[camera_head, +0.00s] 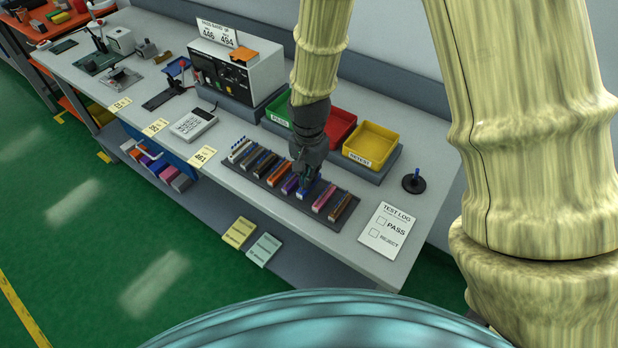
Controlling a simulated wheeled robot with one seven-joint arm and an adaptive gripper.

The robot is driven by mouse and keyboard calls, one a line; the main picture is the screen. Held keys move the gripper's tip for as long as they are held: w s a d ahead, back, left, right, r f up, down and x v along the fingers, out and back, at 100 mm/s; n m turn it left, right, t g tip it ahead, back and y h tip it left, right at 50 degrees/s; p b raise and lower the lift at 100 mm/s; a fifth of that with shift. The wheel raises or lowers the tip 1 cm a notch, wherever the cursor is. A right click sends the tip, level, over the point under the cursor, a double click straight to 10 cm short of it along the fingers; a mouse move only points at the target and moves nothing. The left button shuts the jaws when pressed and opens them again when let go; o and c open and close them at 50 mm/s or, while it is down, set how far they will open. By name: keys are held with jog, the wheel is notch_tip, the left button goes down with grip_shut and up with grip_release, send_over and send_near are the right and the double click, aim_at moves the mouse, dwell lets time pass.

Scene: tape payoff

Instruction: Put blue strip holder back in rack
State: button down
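The dark rack (352,206) lies on the workbench and holds a row of strip holders in several colours. The blue strip holder (309,191) is in the row between a purple holder (290,185) and a pink holder (323,198). My gripper (306,178) points down right over the blue holder, with its fingers at the holder's far end. The fingers are dark and small here. I cannot tell whether they are closed on the holder or apart, or whether the holder is fully seated.
Behind the rack stand a green bin (279,110), a red bin (341,125) and a yellow bin (371,144). A test log sheet (387,232) and a black stand (413,181) are on the right. A meter (194,123) lies left of the rack.

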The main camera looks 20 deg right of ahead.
jog(key=shift+w+f, duration=0.25)
jog(key=shift+f, duration=0.7)
jog(key=shift+s+f, duration=0.1)
jog(key=shift+s, duration=0.1)
jog(key=shift+w+f, duration=0.1)
jog(key=shift+f, duration=0.1)
jog(key=c, duration=1.6)
grip_release()
jog(key=shift+c, duration=0.2)
jog(key=shift+r, duration=0.25)
jog(key=shift+r+b, duration=1.5)
jog(key=shift+r, duration=4.4)
